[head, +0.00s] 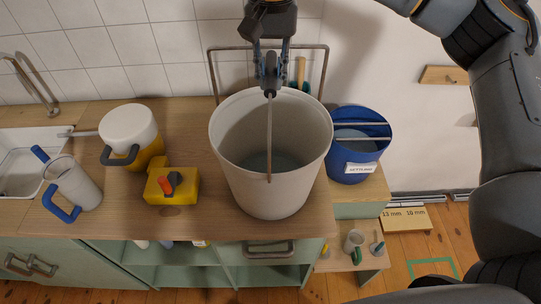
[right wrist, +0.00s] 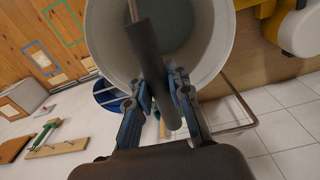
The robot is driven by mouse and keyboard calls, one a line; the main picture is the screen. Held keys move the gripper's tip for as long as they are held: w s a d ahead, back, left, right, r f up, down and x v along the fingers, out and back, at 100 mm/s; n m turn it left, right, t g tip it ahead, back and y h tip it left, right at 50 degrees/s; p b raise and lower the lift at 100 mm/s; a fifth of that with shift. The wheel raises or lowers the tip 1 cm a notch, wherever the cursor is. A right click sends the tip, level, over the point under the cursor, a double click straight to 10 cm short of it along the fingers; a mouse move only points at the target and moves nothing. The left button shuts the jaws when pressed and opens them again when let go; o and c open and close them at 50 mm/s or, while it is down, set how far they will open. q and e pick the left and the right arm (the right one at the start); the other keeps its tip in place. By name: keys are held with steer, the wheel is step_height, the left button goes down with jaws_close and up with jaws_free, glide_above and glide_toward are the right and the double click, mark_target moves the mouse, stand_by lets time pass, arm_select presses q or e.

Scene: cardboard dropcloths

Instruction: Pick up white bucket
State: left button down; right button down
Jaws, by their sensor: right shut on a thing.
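The white bucket (head: 270,190) stands upright at the front edge of the wooden counter, in the middle of the head view. Its thin handle rises upright above the rim and ends in a dark grip. My right gripper (head: 271,75) is above the bucket's back rim, shut on the handle's grip. In the right wrist view the gripper (right wrist: 164,105) has its fingers on both sides of the dark grip, with the bucket (right wrist: 215,55) beyond. I cannot tell whether the bucket's base touches the counter. My left gripper is not in view.
A blue bucket (head: 346,168) stands close to the right. A metal rail (head: 211,75) rises behind. A small stool (head: 365,262) is below right.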

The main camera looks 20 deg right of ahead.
steer(key=shift+w+r+p, duration=0.15)
steer(key=shift+r+p, duration=0.3)
steer(key=shift+r, duration=0.15)
steer(key=shift+r+p, duration=2.1)
steer(key=shift+r, duration=0.95)
steer(key=shift+f, duration=0.1)
